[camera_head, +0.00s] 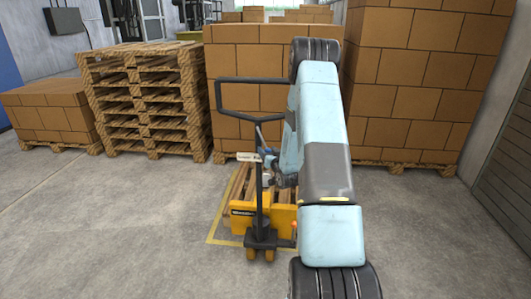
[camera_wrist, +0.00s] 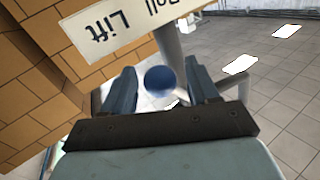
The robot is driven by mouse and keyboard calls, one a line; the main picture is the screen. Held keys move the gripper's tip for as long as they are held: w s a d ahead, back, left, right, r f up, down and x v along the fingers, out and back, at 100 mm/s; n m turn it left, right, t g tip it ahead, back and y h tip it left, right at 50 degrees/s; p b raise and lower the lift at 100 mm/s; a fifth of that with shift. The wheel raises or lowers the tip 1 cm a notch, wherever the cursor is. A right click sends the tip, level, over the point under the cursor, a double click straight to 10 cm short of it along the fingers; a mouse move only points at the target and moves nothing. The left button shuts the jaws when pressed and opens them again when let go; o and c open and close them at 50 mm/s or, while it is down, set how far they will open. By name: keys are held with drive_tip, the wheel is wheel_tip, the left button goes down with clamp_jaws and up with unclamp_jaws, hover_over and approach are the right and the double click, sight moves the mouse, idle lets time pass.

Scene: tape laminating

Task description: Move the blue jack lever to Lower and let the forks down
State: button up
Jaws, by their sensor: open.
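The yellow pallet jack (camera_head: 242,213) stands upright at the centre of the head view, with its dark looped handle (camera_head: 250,110) above. A white label plate (camera_wrist: 100,35) fills the upper left of the wrist view, upside down; "Lift" and part of another word show. The blue lever knob (camera_wrist: 160,79) sits between the two fingers of my gripper (camera_wrist: 161,70), with gaps at both sides. My gripper is open. In the head view it is small beside the jack's column, and I cannot make out the knob there. The forks are hidden, so their height cannot be told.
A wooden pallet (camera_head: 234,190) lies behind the jack body, inside a yellow floor outline (camera_head: 214,238). Stacked pallets (camera_head: 145,100) and carton stacks (camera_head: 420,85) stand behind. The floor at left and right front is clear. My arm covers part of the scene.

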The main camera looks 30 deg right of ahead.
drive_tip(key=shift+w, duration=0.3)
drive_tip(key=shift+c, duration=0.2)
clamp_jaws()
idle(0.3)
